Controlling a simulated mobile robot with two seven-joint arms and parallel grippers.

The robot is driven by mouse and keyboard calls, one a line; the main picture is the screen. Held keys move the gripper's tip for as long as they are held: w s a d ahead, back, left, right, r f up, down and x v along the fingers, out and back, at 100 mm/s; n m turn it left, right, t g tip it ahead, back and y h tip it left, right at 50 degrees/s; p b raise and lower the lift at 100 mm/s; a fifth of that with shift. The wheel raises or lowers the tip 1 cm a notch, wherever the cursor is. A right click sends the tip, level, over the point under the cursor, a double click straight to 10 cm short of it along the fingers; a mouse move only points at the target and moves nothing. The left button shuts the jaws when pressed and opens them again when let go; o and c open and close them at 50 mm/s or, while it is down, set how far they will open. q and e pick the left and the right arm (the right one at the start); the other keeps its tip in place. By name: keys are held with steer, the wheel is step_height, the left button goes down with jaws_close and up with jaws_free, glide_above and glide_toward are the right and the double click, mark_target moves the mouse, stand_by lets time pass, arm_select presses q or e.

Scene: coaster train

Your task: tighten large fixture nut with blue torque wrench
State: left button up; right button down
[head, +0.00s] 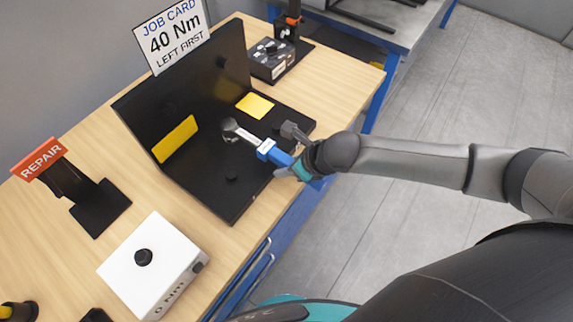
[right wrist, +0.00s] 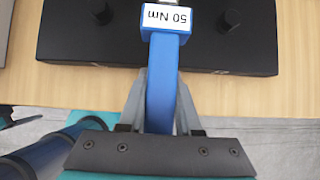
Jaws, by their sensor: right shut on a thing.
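The blue torque wrench (head: 266,149) has a silver head (head: 232,129) and a white label. In the right wrist view its blue handle (right wrist: 163,85) carries a label reading 50 Nm, upside down. My right gripper (head: 297,168) is shut on the handle, with its fingers (right wrist: 163,115) on both sides. The wrench head is over the black fixture (head: 245,198); I cannot tell whether it touches a nut. Dark round nubs stand on the fixture, one below the wrench (head: 232,178), and two show in the right wrist view. My left gripper is not in view.
A job card (head: 172,38) reads 40 Nm, left first. Yellow pads (head: 175,139) mark the fixture. A white box with a black knob (head: 155,268), a red REPAIR sign (head: 39,158) and a dark box with a dial (head: 272,62) stand on the wooden bench (head: 70,235).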

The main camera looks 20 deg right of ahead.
steer(key=shift+s+a+m+h+p, duration=0.3)
steer(key=shift+s+a+m+p, duration=0.35)
steer(key=shift+p, duration=0.2)
stand_by(0.6)
steer(key=shift+s+a+f+m+t+h+p, duration=0.1)
steer(key=shift+s+a+m+t+h+p, duration=0.15)
steer(key=shift+a+p, duration=0.2)
steer(key=shift+s+a+f+m+t+h+p, duration=0.1)
steer(key=shift+s+a+m+h+p, duration=0.15)
steer(key=shift+a, duration=0.2)
stand_by(0.8)
steer(key=shift+r, duration=0.2)
steer(key=shift+w+r+p, duration=0.25)
steer(key=shift+r+p, duration=0.5)
steer(key=shift+p, duration=0.25)
steer(key=shift+w+a+r+p, duration=0.1)
steer(key=shift+r+p, duration=1.55)
steer(key=shift+p, duration=0.1)
steer(key=shift+a, duration=0.1)
